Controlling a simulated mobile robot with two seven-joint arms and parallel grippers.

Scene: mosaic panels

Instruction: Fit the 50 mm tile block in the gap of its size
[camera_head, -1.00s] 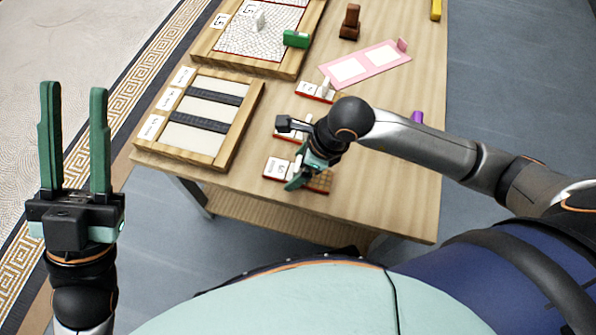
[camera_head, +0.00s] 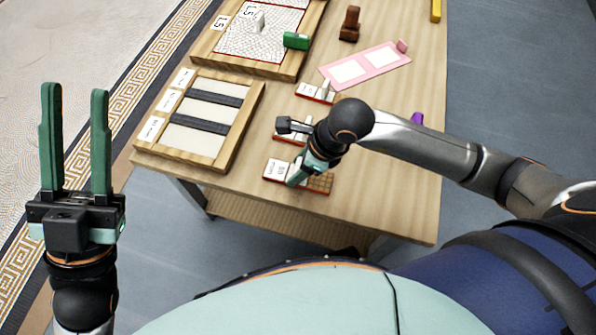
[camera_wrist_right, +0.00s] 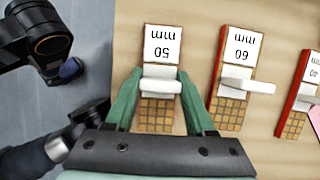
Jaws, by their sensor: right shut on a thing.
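The 50 mm tile block (camera_head: 320,184) lies at the table's near edge, with a white label, brown tiles and red sides. It shows in the right wrist view (camera_wrist_right: 157,115), its white handle upright. My right gripper (camera_wrist_right: 160,79) is shut on that handle, one finger at each end; the block appears to rest on the table. In the head view the right gripper (camera_head: 296,177) partly covers the block. The wooden panel (camera_head: 236,126) at left has pale gaps between dark strips; its labels are too small to read. My left gripper (camera_head: 75,145) is open and empty, left of the table.
The 60 mm block (camera_wrist_right: 231,112) lies beside the held block, and another block (camera_wrist_right: 292,124) beyond it. A mosaic tray (camera_head: 235,62) with a green tool (camera_head: 296,40) lies farther back. A pink board (camera_head: 377,62) and brown stamp (camera_head: 350,24) are beyond the blocks. The table's front right is clear.

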